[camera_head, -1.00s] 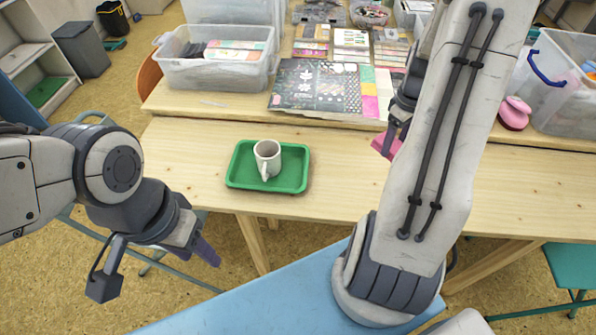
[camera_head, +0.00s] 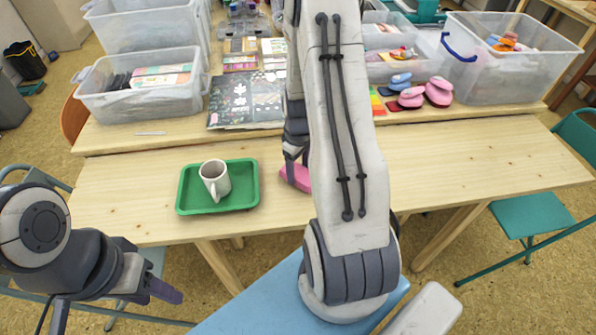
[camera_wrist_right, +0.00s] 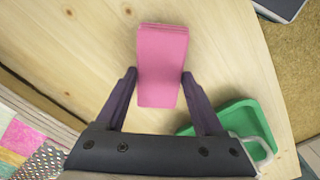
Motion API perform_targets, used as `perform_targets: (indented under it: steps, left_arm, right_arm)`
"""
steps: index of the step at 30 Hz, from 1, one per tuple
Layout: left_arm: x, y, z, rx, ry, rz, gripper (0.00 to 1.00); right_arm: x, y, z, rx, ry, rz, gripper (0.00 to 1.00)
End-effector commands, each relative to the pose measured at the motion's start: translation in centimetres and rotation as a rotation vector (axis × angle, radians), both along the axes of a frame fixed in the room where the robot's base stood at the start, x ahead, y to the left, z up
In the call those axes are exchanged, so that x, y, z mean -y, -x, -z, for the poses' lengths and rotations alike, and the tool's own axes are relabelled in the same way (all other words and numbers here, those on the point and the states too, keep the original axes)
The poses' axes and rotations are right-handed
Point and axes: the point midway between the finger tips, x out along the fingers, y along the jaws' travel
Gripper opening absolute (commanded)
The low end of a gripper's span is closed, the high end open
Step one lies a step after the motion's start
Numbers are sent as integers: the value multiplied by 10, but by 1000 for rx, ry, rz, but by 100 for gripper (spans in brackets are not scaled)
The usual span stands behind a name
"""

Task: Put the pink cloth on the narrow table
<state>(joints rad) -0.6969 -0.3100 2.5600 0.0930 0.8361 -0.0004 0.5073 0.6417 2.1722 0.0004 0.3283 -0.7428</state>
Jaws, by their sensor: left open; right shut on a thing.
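The folded pink cloth (camera_head: 296,178) is held by my right gripper (camera_wrist_right: 158,78) over the light wooden front table (camera_head: 455,160), right of the green tray. In the right wrist view the cloth (camera_wrist_right: 162,55) is a flat, layered rectangle between the two purple fingers. In the head view my right arm hides part of the cloth; whether it touches the tabletop cannot be told. My left gripper (camera_head: 160,288) is open and empty at the lower left, off the front table's near edge.
A green tray (camera_head: 246,203) with a white mug (camera_head: 214,178) stands left of the cloth. Behind is a table strip with a clear bin (camera_head: 145,100), patterned sheets (camera_head: 235,105) and pink stampers (camera_head: 438,92). The front table's right half is clear. A blue surface (camera_head: 245,308) lies nearest me.

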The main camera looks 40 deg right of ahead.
Motion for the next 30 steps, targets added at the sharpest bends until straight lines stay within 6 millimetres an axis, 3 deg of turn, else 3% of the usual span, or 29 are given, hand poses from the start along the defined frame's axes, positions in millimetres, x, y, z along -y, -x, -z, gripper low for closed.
perform_targets:
  steps: [3, 15, 16, 18, 25, 30]
  left_arm:
    - [0, 0, 0, 0, 0, 0, 50]
    - [0, 0, 3, 0, 0, 0, 50]
    - [0, 0, 2, 0, 0, 0, 50]
    - [0, 0, 2, 0, 0, 0, 50]
    - [0, 0, 1, 0, 0, 0, 50]
    - [0, 0, -1, 0, 0, 0, 50]
  right_arm:
    - [0, 0, 12, 0, 0, 0, 16]
    - [1, 0, 17, 1, 1, 0, 16]
    - [1, 0, 16, 1, 1, 0, 82]
    - [1, 0, 16, 1, 1, 0, 100]
    - [1, 0, 14, 1, 1, 0, 100]
    - [1, -1, -2, 5, 3, 0, 100]
